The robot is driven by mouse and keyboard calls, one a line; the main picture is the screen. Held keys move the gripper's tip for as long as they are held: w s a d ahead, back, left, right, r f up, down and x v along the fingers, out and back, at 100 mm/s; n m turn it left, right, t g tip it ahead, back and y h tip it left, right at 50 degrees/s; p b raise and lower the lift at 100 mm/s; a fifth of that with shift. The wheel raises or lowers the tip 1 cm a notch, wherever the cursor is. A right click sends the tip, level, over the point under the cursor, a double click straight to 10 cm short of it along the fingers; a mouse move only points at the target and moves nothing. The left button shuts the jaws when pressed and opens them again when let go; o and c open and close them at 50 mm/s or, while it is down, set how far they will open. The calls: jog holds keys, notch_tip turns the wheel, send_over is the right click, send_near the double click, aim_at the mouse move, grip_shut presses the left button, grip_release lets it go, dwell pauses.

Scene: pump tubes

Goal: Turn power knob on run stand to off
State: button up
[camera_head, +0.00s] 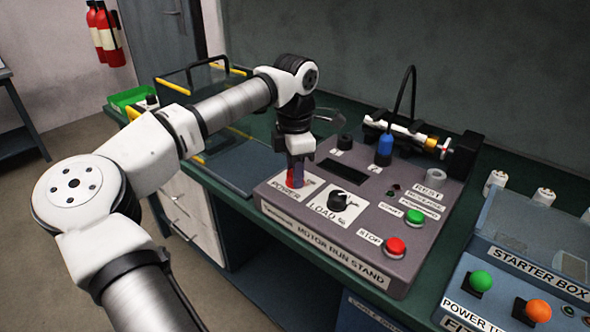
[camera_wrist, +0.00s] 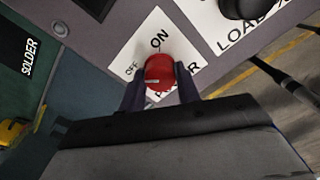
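The run stand (camera_head: 350,225) is a grey sloped panel box on a green bench. Its red power knob (camera_wrist: 160,72) sits on a white label with ON above it and OFF to its upper left in the wrist view. In the head view the knob (camera_head: 293,194) is mostly hidden below my gripper (camera_head: 297,172), which points down at it. In the wrist view the dark fingers of my gripper (camera_wrist: 161,88) lie on both sides of the knob and appear to touch it. The fingers hide part of the label. I cannot tell exactly where the knob points.
Beside the power knob is the black load knob (camera_head: 345,201). The green start button (camera_head: 414,216) and red stop button (camera_head: 395,247) are farther right.

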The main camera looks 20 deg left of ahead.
jog(key=o, duration=0.4)
notch_tip(320, 180, up, 14)
jog(key=shift+f, duration=0.1)
dwell(0.4)
